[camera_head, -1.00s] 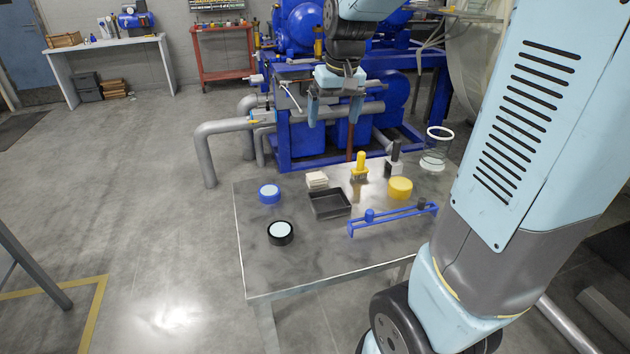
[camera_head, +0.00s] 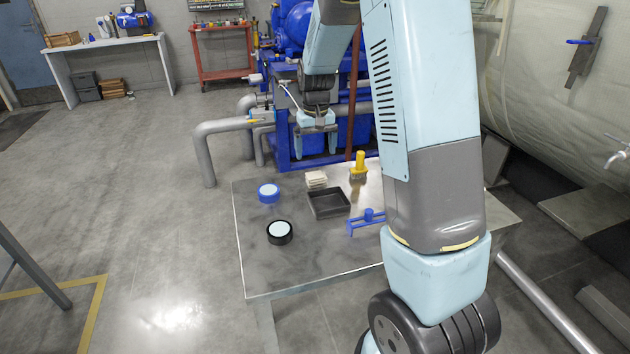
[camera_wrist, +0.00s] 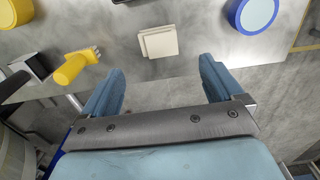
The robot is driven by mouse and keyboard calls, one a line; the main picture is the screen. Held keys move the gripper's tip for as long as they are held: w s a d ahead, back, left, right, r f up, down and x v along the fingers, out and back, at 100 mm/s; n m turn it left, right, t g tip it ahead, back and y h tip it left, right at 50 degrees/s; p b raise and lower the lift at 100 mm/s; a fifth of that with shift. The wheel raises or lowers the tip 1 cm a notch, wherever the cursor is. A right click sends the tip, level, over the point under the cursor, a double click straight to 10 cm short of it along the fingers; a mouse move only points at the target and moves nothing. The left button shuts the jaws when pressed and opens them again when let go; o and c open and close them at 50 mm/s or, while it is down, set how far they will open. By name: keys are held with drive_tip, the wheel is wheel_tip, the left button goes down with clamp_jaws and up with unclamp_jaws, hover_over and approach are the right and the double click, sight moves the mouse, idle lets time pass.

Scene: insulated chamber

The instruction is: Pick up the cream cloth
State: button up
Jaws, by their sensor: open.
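The cream cloth (camera_head: 316,179) is a small folded square stack. It lies on the metal table (camera_head: 262,262), just behind a black tray (camera_head: 328,203). My gripper (camera_head: 314,147) is open and empty, above and slightly behind the cloth in the head view, pointing down. In the wrist view the cloth (camera_wrist: 158,43) lies ahead of the open fingers (camera_wrist: 160,82), roughly centred between them and apart from them.
A blue-rimmed round container (camera_head: 269,193) is left of the cloth. A black-rimmed one (camera_head: 280,232) stands nearer the front. A yellow-handled tool (camera_head: 358,167) is right of the cloth. A blue bar-like part (camera_head: 366,221) lies right of the tray. Blue machinery stands behind the table.

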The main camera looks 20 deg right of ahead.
sight(316, 175)
drive_tip(key=f, duration=0.9)
drive_tip(key=shift+s+f, duration=0.2)
drive_tip(key=shift+f, duration=0.15)
drive_tip(key=shift+c, duration=0.2)
drive_tip(key=c, duration=1)
drive_tip(key=shift+r, duration=0.15)
